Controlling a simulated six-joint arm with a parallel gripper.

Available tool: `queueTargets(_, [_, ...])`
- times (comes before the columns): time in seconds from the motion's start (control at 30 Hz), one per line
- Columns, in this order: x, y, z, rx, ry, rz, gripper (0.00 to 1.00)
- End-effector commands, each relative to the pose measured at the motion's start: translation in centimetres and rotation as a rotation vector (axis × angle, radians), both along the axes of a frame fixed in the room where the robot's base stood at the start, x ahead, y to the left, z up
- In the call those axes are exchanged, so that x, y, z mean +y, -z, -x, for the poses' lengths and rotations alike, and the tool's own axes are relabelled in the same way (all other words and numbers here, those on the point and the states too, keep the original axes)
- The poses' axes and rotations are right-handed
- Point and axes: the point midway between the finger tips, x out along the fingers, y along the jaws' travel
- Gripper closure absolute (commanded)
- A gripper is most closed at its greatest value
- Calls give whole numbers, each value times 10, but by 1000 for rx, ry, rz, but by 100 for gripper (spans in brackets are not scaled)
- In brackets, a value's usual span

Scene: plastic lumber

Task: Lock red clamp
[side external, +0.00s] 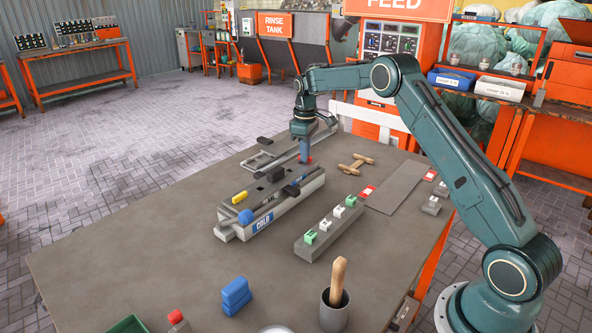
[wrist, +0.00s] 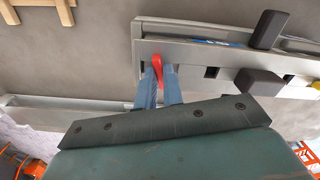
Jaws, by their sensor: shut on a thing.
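The red clamp (wrist: 157,63) shows in the wrist view at the left end of the long grey mould. It sits between the fingertips of my gripper (wrist: 160,84), which is shut on it. In the side view my gripper (side external: 304,150) points down at the far end of the mould (side external: 290,195), and a bit of the red clamp (side external: 309,161) shows at its tip. The fingers hide part of the clamp, so I cannot tell its exact angle.
The mould carries a yellow piece (side external: 240,197), a blue knob (side external: 245,217) and dark blocks. A grey rail with green and white clips (side external: 324,224) lies in front. Wooden pieces (side external: 352,166) lie to the right. A pot with a wooden-handled tool (side external: 337,280) and blue blocks (side external: 236,295) stand nearer.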

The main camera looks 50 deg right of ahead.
Motion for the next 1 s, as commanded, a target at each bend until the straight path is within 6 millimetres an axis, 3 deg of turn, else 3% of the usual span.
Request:
queueTargets(0.27, [0, -2, -1, -3, 55, 1, 100])
queueTargets(0.63, [0, -2, -1, -3, 308, 1, 100])
queueTargets(0.93, [0, -2, -1, -3, 341, 1, 100])
queueTargets(1.0, [0, -2, -1, -3, 341, 1, 81])
